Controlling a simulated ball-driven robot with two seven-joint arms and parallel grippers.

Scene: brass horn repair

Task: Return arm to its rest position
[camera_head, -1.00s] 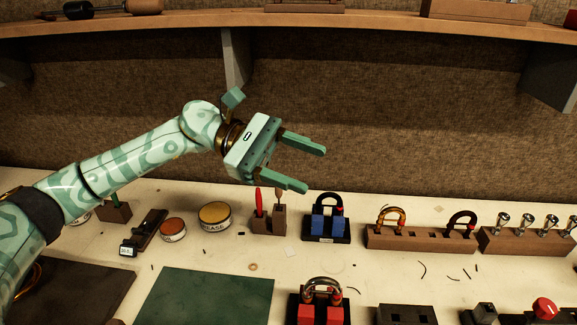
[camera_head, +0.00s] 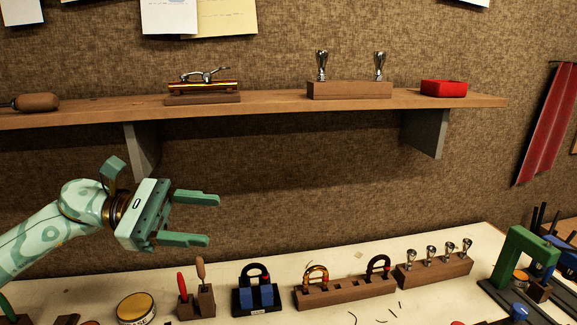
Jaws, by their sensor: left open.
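My left gripper (camera_head: 213,219) is on the left side of the head view, with its arm coming in from the left. Its two green fingers are apart and point right, with nothing between them. It hangs in the air above the cream workbench (camera_head: 90,283), below the wooden shelf (camera_head: 270,112) and in front of the brown wall. My right gripper is not in view.
The bench's back row holds a yellow-lidded tin (camera_head: 136,307), a small tool block (camera_head: 197,303), a blue-jawed holder (camera_head: 257,296), a block with crooks (camera_head: 346,291) and a mouthpiece block (camera_head: 434,270). A green frame (camera_head: 520,262) stands at right. The shelf bracket (camera_head: 143,150) is close above the gripper.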

